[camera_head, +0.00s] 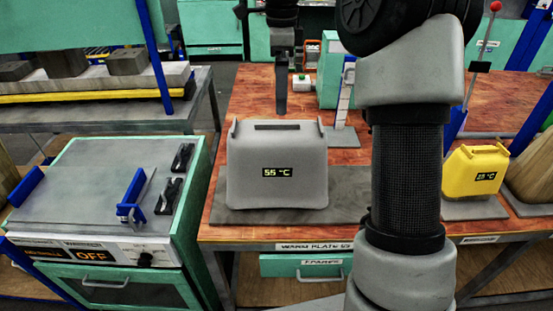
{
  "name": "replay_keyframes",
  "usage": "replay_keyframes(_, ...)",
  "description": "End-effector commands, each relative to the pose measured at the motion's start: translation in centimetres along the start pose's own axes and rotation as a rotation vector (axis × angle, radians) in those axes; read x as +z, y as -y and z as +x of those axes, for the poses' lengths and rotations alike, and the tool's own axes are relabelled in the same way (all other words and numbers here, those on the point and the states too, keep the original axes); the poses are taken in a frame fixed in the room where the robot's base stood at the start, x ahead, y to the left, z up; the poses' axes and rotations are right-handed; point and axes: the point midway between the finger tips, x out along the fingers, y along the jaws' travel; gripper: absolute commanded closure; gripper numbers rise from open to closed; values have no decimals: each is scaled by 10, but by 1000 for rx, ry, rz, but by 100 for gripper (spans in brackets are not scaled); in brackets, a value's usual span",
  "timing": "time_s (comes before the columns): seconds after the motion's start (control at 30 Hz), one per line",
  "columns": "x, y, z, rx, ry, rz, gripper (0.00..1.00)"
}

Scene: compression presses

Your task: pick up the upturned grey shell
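The grey shell (277,186) is a boxy, canister-like piece with a slot along its top and a display reading 55 °C on its front. It sits on a dark grey plate (345,206) on the red-brown workbench. My gripper (282,108) points down above the shell's top edge in the picture, apparently behind it. Its fingers show edge-on as one dark strip, so I cannot see a gap between them. Nothing visible hangs from it. I cannot tell whether the fingertips touch the shell.
My arm covers the bench right of the shell. A yellow shell (475,170) with a display stands beyond it. A blue-and-white post (345,95) stands behind the shell.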

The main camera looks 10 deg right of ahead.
Motion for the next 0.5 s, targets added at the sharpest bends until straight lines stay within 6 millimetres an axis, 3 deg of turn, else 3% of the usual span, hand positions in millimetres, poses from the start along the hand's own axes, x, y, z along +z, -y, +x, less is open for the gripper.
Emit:
replay_keyframes(0.03,-1,-1,14,4,-1,1,0)
replay_keyframes(0.2,0,0,49,1,0,0,0)
replay_keyframes(0.5,0,0,74,-2,0,0,0)
